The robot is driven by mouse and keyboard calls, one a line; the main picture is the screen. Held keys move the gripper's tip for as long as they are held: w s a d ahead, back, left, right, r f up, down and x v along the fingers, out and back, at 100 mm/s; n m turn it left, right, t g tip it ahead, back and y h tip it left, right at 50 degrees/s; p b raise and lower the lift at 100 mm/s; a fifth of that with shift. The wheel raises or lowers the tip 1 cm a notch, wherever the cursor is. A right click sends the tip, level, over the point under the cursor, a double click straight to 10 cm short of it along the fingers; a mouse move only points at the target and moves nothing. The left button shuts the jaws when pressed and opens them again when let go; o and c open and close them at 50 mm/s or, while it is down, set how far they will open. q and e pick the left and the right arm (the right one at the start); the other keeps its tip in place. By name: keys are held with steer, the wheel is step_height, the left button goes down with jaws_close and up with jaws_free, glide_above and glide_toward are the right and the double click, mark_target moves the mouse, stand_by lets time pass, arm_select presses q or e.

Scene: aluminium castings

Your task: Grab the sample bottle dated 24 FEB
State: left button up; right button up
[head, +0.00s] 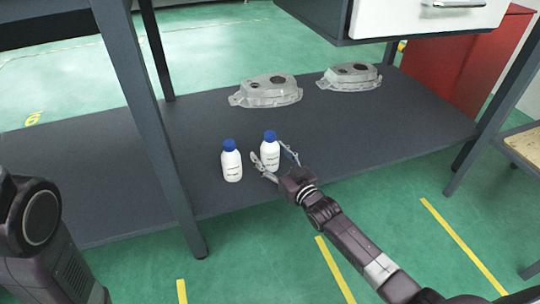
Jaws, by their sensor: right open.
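Two white sample bottles with blue caps stand upright side by side on a dark low shelf (340,134). The left bottle (232,164) stands free of any gripper. The right bottle (270,148) stands between the spread fingers of my right gripper (277,165), which is open around its lower part. Whether the fingers touch it cannot be told. Both labels carry dark print too small to read, so I cannot tell which bottle says 24 FEB. My left arm shows at the lower left, but its gripper is out of view.
Two grey aluminium castings lie further back on the shelf, one at the middle (268,92) and one to the right (350,77). A dark table leg (148,118) rises left of the bottles. A drawer unit (425,15) hangs above at the upper right.

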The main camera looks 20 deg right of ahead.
steer(key=c, duration=1.3)
steer(key=shift+r, duration=0.1)
steer(key=shift+c, duration=0.9)
steer(key=shift+r, duration=0.15)
